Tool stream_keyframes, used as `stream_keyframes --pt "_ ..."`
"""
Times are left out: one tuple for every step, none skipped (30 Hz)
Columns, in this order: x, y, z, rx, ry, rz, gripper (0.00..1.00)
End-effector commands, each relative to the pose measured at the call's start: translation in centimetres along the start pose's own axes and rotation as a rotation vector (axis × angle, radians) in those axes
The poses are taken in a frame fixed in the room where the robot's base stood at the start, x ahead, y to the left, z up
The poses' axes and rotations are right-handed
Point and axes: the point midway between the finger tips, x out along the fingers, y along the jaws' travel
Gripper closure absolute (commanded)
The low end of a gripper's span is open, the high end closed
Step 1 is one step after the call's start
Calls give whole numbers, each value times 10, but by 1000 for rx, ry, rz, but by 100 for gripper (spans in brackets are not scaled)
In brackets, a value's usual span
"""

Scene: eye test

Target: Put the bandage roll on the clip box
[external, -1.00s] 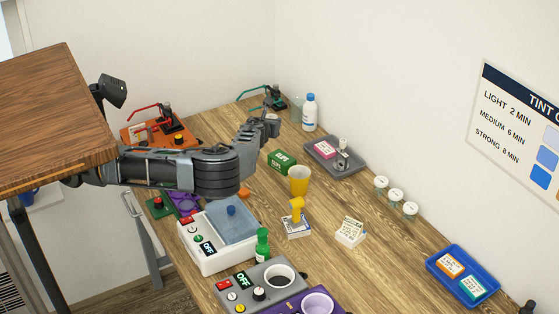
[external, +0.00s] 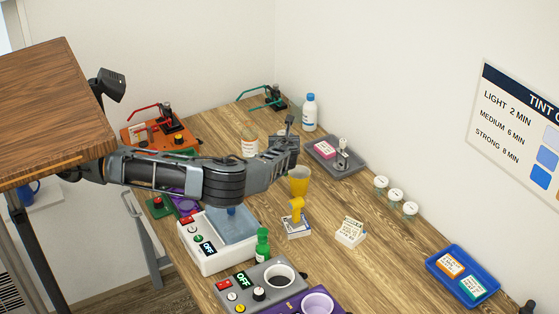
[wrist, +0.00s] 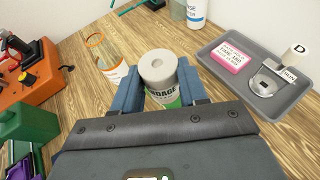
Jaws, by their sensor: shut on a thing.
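The bandage roll (wrist: 159,72) is a pale upright cylinder with a hollow core and a printed label. It sits between the two blue fingers of my gripper (wrist: 160,88) in the wrist view, and my gripper is shut on it. In the external view my gripper (external: 288,145) is above the table near the yellow cup; the roll is hard to make out there. The small green clip box is hidden behind my gripper in that view. A green patch (wrist: 173,104) shows just under the roll's label; I cannot tell whether it is label or box.
A grey tray (wrist: 286,103) with a pink box (wrist: 231,57) lies close on the right. An orange-rimmed jar (wrist: 104,58) stands on the left. A yellow cup (external: 299,181) stands just in front of my gripper. A white bottle (external: 309,113) stands behind.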

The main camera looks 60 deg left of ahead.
Motion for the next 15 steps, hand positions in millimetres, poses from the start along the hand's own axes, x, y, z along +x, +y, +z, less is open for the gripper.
stream_keyframes --pt "12 2 0 2 0 2 86" --pt "18 2 -1 1 0 1 86" --pt "24 2 -2 1 0 0 86" --pt "28 2 -3 2 0 0 86" --pt "32 2 -3 1 0 0 86" --pt "36 3 -4 -1 0 1 86" --pt "38 3 -4 -1 0 0 86" --pt "40 3 -5 0 0 0 86" --pt "41 3 -6 1 0 -1 86" --pt "42 3 -8 2 0 -1 86" --pt "44 3 -11 2 1 -1 86" --pt "46 3 -16 3 1 -1 86" --pt "47 3 -19 3 1 -1 86" --pt "48 3 -24 4 1 -3 86" --pt "50 3 -29 3 1 -2 86"
